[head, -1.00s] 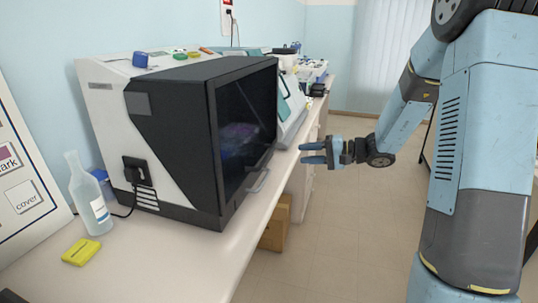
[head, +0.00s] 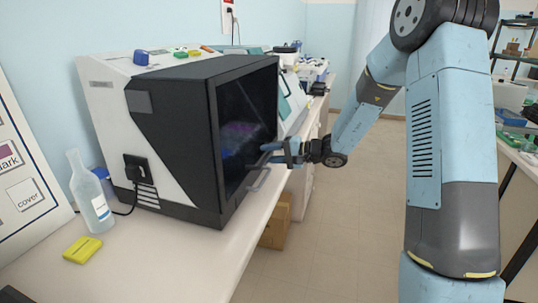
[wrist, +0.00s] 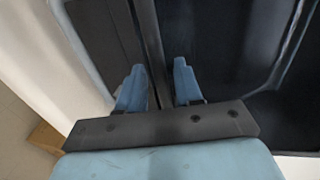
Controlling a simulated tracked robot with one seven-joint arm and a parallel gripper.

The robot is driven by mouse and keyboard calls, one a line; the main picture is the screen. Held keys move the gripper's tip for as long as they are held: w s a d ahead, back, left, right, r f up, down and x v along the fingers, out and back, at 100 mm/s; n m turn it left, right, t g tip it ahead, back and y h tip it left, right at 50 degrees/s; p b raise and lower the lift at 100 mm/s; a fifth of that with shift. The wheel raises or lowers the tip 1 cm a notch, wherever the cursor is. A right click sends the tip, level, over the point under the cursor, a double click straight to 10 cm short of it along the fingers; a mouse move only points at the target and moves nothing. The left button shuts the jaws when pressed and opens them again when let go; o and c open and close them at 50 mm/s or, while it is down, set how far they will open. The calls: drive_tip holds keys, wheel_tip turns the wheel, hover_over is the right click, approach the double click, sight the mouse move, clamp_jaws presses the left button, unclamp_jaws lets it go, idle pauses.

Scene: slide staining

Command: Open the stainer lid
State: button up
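The stainer (head: 165,150) is a large white and black box on the bench at the left. Its lid (head: 232,155) is the dark glass front facing right, and it looks closed. A thin handle (head: 258,181) sticks out low on the lid. My gripper (head: 268,153) is in front of the lid, just above the handle. In the wrist view my gripper's two blue fingers (wrist: 158,82) are apart, with nothing held between them. I cannot tell whether the fingertips touch the lid.
A clear bottle (head: 92,200) and a yellow block (head: 82,250) stand on the bench (head: 165,262) left of the stainer. Small coloured items lie on the stainer's top. A cardboard box (head: 276,228) is under the bench. The floor (head: 330,240) to the right is clear.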

drive_tip(key=shift+w+a, duration=0.1)
drive_tip(key=shift+a, duration=0.15)
drive_tip(key=shift+c, duration=0.3)
clamp_jaws()
drive_tip(key=shift+f, duration=0.1)
